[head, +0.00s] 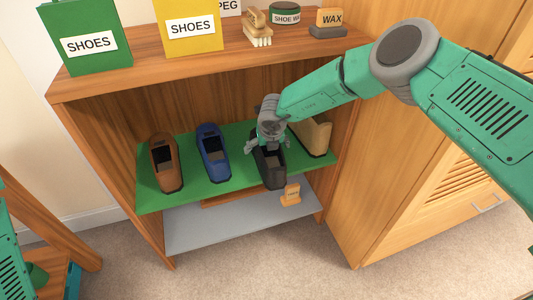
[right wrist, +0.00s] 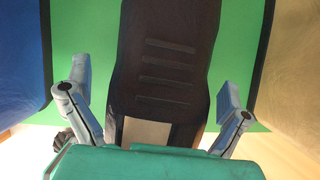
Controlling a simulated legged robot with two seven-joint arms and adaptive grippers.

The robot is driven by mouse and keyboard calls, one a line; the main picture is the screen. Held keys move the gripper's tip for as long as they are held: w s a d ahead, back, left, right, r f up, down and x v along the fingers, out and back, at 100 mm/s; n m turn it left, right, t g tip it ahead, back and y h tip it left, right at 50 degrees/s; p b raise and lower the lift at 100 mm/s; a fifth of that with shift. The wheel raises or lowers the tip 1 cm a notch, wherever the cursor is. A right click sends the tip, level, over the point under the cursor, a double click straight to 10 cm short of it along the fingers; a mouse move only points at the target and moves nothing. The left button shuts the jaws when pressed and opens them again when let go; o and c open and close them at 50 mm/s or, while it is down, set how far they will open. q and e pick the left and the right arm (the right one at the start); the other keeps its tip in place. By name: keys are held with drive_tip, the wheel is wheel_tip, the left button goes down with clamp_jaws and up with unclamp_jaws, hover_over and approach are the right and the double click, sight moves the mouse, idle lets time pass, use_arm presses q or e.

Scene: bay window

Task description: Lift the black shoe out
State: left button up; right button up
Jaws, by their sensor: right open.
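The black shoe (head: 271,173) stands on the green shelf mat (head: 158,202), its toe toward the front. My right gripper (head: 266,147) is directly over it and hides part of its upper. In the right wrist view the dark shoe (right wrist: 168,60) lies between the two spread fingers of my right gripper (right wrist: 152,95). Green mat shows on both sides of the shoe, so the fingers look apart from it. My left gripper is not in view.
A blue shoe (head: 212,152) and a brown shoe (head: 165,163) stand to the left. A beige shoe (head: 315,137) is close on the right. The cabinet top (head: 140,72) overhangs the shelf. A small orange-brown block (head: 290,195) is by the shelf's front edge.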

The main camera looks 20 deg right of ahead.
drive_tip(key=shift+r, duration=0.1)
drive_tip(key=c, duration=1.5)
drive_tip(key=shift+r, duration=0.15)
